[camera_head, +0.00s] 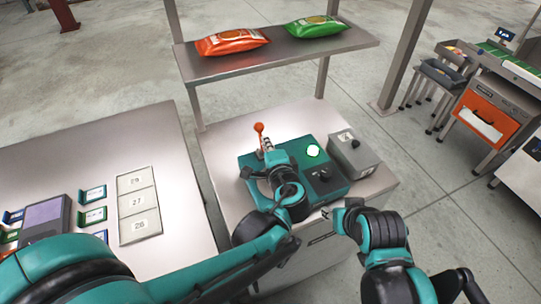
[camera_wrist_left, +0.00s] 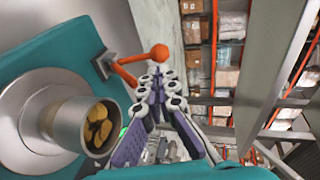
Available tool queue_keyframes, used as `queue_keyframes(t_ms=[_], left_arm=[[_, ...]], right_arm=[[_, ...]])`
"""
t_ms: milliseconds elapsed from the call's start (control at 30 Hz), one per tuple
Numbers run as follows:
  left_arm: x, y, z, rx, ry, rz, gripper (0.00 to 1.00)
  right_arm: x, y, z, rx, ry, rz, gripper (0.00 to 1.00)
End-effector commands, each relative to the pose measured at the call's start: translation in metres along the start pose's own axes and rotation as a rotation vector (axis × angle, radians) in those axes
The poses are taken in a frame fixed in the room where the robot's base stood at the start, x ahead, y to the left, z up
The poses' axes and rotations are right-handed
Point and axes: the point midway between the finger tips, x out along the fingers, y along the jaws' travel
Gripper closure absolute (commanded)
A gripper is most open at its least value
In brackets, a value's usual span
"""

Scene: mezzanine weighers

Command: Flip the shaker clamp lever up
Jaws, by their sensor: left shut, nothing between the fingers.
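The shaker is a teal box (camera_head: 333,185) on the metal bench. Its clamp lever (camera_head: 259,129) has an orange ball knob and stands out at the box's far left corner. In the left wrist view the orange lever (camera_wrist_left: 127,76) runs from a grey bracket, and its knob (camera_wrist_left: 159,52) is just past my fingertips. My left gripper (camera_head: 267,152) is shut and empty, close beside the lever; it also shows in the left wrist view (camera_wrist_left: 160,75). I cannot tell whether it touches the lever.
A metal cup (camera_wrist_left: 72,124) of chip-like pieces stands on a round plate beside the lever. A grey box (camera_head: 353,155) adjoins the shaker. A shelf (camera_head: 272,54) with an orange bag (camera_head: 232,42) and a green bag (camera_head: 315,27) spans above the bench's far side.

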Motion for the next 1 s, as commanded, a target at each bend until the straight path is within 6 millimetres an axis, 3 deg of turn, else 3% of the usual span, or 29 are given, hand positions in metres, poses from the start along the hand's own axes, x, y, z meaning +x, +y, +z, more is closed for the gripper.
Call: queue_keyframes(t_ms=[100, 300, 800, 1000], left_arm=[[0.025, 0.002, 0.001, -0.001, -0.004, 0.000, 1.00], [0.051, 0.001, 0.001, -0.001, -0.002, 0.000, 1.00], [0.059, -0.001, 0.000, -0.001, -0.001, 0.003, 1.00], [0.067, -0.011, 0.003, -0.019, -0.004, 0.099, 1.00]], right_arm=[[0.009, 0.000, 0.006, 0.000, 0.000, 0.000, 0.60], [0.016, 0.000, 0.011, 0.000, 0.000, 0.000, 0.60], [0.016, 0.000, 0.012, 0.000, 0.000, 0.000, 0.60], [-0.003, 0.000, -0.002, 0.000, 0.000, 0.000, 0.60]])
